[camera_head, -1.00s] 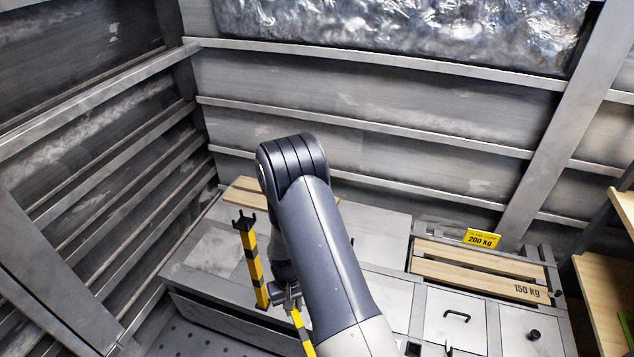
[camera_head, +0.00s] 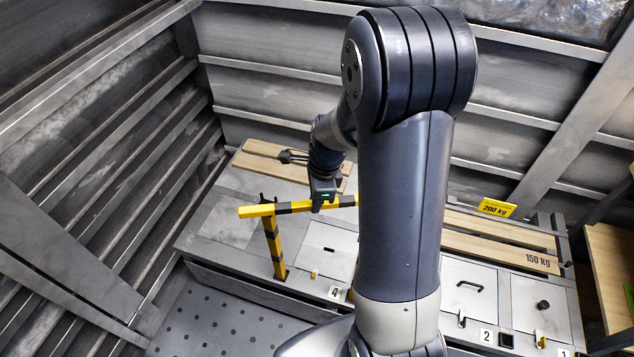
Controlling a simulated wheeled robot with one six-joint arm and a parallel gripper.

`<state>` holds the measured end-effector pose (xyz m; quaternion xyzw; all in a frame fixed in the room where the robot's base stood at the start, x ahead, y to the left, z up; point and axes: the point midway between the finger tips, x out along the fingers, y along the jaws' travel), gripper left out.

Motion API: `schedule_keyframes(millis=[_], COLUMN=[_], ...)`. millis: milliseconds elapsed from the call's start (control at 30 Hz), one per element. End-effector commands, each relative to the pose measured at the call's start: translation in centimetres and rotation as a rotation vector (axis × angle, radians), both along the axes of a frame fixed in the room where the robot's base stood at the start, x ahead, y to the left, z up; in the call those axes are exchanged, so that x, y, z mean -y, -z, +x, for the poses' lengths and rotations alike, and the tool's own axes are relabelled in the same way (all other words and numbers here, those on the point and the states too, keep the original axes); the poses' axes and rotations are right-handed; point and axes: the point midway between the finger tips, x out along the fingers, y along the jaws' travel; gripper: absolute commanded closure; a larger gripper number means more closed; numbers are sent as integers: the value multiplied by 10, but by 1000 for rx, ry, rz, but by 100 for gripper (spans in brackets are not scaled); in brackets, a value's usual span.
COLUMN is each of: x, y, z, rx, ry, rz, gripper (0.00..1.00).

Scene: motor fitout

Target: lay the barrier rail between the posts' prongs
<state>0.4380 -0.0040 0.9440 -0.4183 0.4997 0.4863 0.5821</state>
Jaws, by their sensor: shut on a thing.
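The yellow-and-black barrier rail (camera_head: 288,208) runs nearly level across the picture, and its right part passes behind my arm. My gripper (camera_head: 322,205) is shut on the rail near the middle of its visible length. The left post (camera_head: 274,250), striped yellow and black, stands upright below the rail's left part. A dark prong tip shows just above the rail there; I cannot tell whether the rail rests between the prongs or is just above or in front of them. The other post is hidden behind my arm, apart from possibly a small yellow bit low beside it.
A wooden slatted panel (camera_head: 258,164) lies at the back of the grey bench. Another slatted panel marked 150 kg (camera_head: 490,246) lies at the right, by a yellow 200 kg sign (camera_head: 496,208). Ribbed metal walls close off the left and back.

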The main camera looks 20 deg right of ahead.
Motion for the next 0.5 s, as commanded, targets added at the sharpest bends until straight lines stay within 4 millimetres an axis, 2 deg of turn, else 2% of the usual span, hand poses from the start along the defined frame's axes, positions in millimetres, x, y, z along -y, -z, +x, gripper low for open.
schedule_keyframes(millis=[33, 200, 400, 500], x=[0, -1, -2, -2], y=[-14, -40, -57, -59], z=[-2, -8, -13, -14], rx=[5, 3, 1, 0], ry=[66, 272, 416, 445], rz=[0, 1, 0, 0], gripper=[100, 100, 100, 100])
